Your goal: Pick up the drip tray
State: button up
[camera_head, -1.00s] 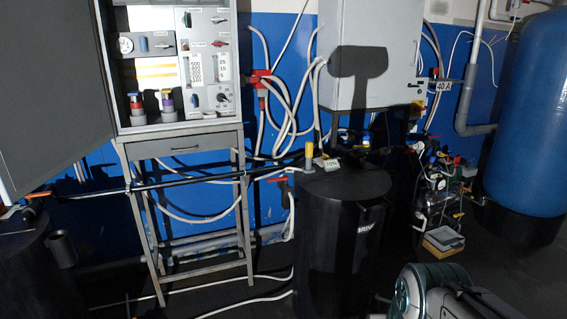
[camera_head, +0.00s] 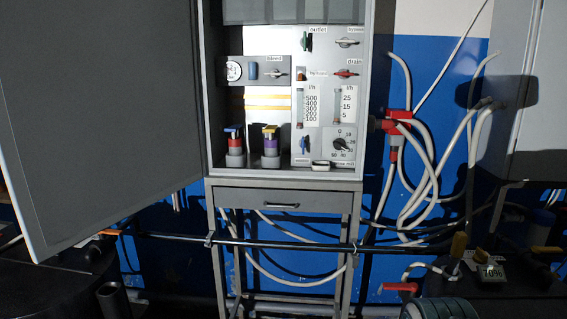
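I cannot make out a drip tray for certain in the view now. A small dark and white item (camera_head: 322,165) lies at the bottom of the open grey cabinet (camera_head: 366,110), but I cannot tell what it is. Left of it in the cabinet stand a red-banded holder (camera_head: 235,146) and a purple-banded holder (camera_head: 270,146). My gripper is not in view; only a rounded teal part, probably of my own arm, shows at the bottom edge.
The cabinet's large grey door (camera_head: 100,110) stands open at the left. A metal stand with a closed drawer (camera_head: 285,198) bears the cabinet. A dark pipe (camera_head: 290,243) crosses in front of its legs. White hoses (camera_head: 425,185) hang to the right, above a black tank marked 70% (camera_head: 491,271).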

aim_at(321, 168)
jog(key=u, duration=0.5)
jog(key=i, duration=1.3)
jog(key=u, duration=0.5)
